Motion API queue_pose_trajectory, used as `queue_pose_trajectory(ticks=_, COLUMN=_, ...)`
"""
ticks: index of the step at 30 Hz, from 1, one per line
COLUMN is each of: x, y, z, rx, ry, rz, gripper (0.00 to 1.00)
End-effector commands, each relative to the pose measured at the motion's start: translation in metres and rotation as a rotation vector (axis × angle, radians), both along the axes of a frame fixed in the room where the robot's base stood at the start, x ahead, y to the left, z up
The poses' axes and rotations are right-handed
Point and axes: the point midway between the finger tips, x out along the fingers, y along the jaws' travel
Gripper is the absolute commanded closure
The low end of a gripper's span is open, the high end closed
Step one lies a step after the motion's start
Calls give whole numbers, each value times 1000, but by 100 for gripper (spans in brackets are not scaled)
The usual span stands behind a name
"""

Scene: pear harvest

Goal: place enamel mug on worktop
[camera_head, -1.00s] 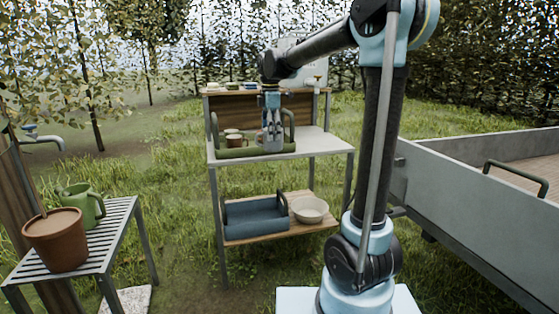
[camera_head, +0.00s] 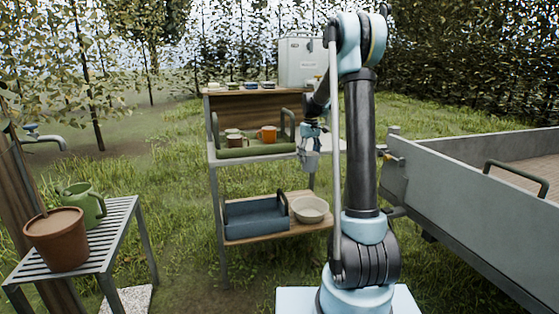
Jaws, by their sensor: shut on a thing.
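My gripper (camera_head: 311,133) points down and is shut on a pale grey enamel mug (camera_head: 311,161). The mug hangs below the fingers, in front of the right part of the worktop (camera_head: 272,158). I cannot tell whether it touches the top or hangs just clear of it. The pale worktop is the upper surface of a metal-legged bench. A green tray (camera_head: 240,153) with tall dark handles stands on its left part and holds an orange mug (camera_head: 267,134), a brown mug (camera_head: 234,142) and a paler one behind. My arm hides part of the worktop's right end.
The lower shelf holds a blue-grey crate (camera_head: 258,221) and a pale bowl (camera_head: 310,209). A grey trailer (camera_head: 465,205) stands at right. A slatted stand (camera_head: 128,222) at left carries a terracotta pot (camera_head: 57,240) and a green watering can (camera_head: 87,203).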

Motion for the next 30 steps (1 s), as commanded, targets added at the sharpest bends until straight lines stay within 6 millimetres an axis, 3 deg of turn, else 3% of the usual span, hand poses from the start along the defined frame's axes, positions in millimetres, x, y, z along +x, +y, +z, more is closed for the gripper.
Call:
queue_pose_trajectory(ticks=1, x=7, y=-14, z=-10, rx=0, ry=0, rz=-67, gripper=66)
queue_pose_trajectory(ticks=6, x=18, y=-41, z=-32, rx=0, ry=0, rz=-226, gripper=66)
queue_pose_trajectory(ticks=14, x=17, y=-51, z=-59, rx=0, ry=0, rz=-307, gripper=66)
queue_pose_trajectory(ticks=20, x=2, y=-51, z=-113, rx=0, ry=0, rz=-375, gripper=66)
queue_pose_trajectory(ticks=30, x=-44, y=-51, z=-203, rx=-1, ry=0, rz=-509, gripper=66)
